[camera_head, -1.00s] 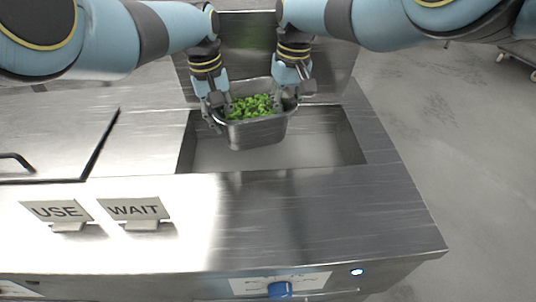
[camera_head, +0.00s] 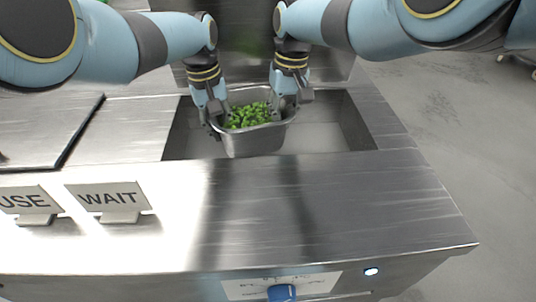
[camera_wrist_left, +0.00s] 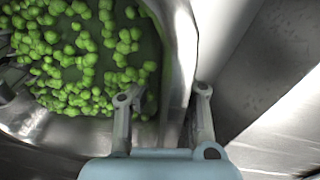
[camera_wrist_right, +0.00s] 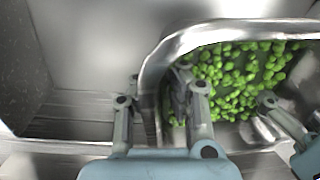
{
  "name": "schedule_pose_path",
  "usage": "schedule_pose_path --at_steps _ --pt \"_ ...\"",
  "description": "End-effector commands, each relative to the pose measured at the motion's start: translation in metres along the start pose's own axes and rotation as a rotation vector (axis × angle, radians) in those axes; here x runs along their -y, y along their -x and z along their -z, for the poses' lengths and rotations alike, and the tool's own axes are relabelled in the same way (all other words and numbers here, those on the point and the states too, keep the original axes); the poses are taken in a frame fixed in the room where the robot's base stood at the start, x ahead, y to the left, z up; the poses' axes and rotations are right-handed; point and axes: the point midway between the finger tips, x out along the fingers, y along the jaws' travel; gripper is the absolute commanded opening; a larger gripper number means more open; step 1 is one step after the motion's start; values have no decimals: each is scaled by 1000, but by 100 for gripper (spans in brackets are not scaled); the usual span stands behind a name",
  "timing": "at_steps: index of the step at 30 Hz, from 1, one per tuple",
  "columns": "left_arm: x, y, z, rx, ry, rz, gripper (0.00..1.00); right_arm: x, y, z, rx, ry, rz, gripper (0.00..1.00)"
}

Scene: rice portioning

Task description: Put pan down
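The pan (camera_head: 253,142) is a deep metal container with green pieces (camera_head: 247,115) inside. It hangs upright between my grippers over the rectangular opening (camera_head: 335,125) in the steel counter, its lower front close to the opening's near edge in the head view. My left gripper (camera_head: 214,118) has its fingers on both sides of the pan's left wall, also seen in the left wrist view (camera_wrist_left: 165,100). My right gripper (camera_head: 288,102) grips the right wall likewise, as the right wrist view (camera_wrist_right: 160,105) shows. The pan's underside is hidden.
A WAIT sign (camera_head: 108,196) and a USE sign (camera_head: 24,199) stand on the counter at left. A flat lid or panel (camera_head: 45,125) lies behind them. A blue knob (camera_head: 281,292) is on the front. The counter before the opening (camera_head: 330,200) is clear.

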Motion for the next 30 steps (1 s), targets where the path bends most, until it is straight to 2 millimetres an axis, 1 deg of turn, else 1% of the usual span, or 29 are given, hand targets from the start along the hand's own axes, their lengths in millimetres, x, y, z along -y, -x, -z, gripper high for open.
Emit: schedule_pose_path --at_steps 5,11,30 --pt "2 -1 1 -2 1 3 0 -2 0 1 -2 -1 -4 0" --pt "3 -8 1 -1 1 4 0 -3 -8 0 0 -1 -3 0" --pt "7 -54 -1 8 2 6 0 -7 -54 -1 8 -2 -2 0"
